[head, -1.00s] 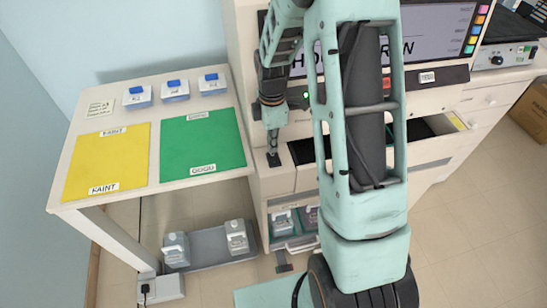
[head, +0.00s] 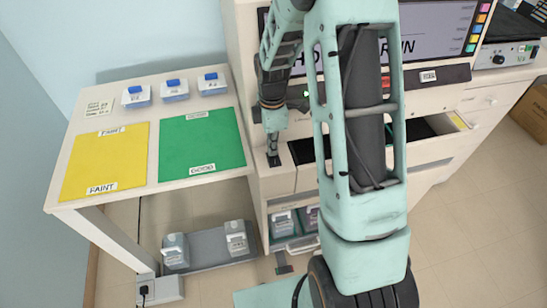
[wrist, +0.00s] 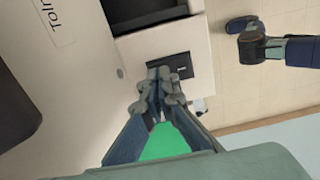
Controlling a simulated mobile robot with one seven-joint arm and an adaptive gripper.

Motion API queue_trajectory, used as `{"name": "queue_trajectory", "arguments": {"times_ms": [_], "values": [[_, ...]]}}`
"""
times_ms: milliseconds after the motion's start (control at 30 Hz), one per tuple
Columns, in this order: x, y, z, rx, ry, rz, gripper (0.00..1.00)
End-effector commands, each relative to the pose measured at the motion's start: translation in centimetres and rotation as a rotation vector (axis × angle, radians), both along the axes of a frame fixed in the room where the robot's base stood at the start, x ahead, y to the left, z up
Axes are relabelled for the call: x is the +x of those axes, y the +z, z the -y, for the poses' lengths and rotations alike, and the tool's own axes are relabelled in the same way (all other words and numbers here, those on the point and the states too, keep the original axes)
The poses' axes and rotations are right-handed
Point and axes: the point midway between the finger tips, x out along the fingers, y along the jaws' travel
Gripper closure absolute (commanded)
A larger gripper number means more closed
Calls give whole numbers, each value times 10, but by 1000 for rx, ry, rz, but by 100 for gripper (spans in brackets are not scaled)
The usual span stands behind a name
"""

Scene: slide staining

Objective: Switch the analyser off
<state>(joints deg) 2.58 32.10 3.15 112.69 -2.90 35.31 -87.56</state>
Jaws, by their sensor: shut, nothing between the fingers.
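The analyser (head: 240,45) is a large cream machine with a screen (head: 440,30), partly hidden behind my arm. The screen is lit and shows large lettering, partly covered. A small green light (head: 306,94) glows below the screen. A black switch plate (head: 273,160) sits on the ledge at the analyser's left front corner; the plate also shows in the wrist view (wrist: 183,65). My gripper (wrist: 165,75) is shut and empty, with its fingertips at the near edge of this plate. In the head view my gripper (head: 272,150) points down at it. I cannot tell whether it touches.
Left of the analyser stands a white table with a yellow mat (head: 105,160), a green mat (head: 202,145) and several blue-topped containers (head: 174,90). An open drawer (head: 445,130) juts out at the right. Bottles (head: 236,238) stand on a low grey tray.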

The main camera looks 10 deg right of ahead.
Motion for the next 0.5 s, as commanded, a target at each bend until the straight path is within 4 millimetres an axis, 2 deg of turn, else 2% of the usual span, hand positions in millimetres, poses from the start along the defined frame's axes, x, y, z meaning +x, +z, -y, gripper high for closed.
{"name": "queue_trajectory", "arguments": {"times_ms": [300,500], "values": [[0,-6,0,0,0,-1,100],[0,1,0,0,0,1,100]]}}
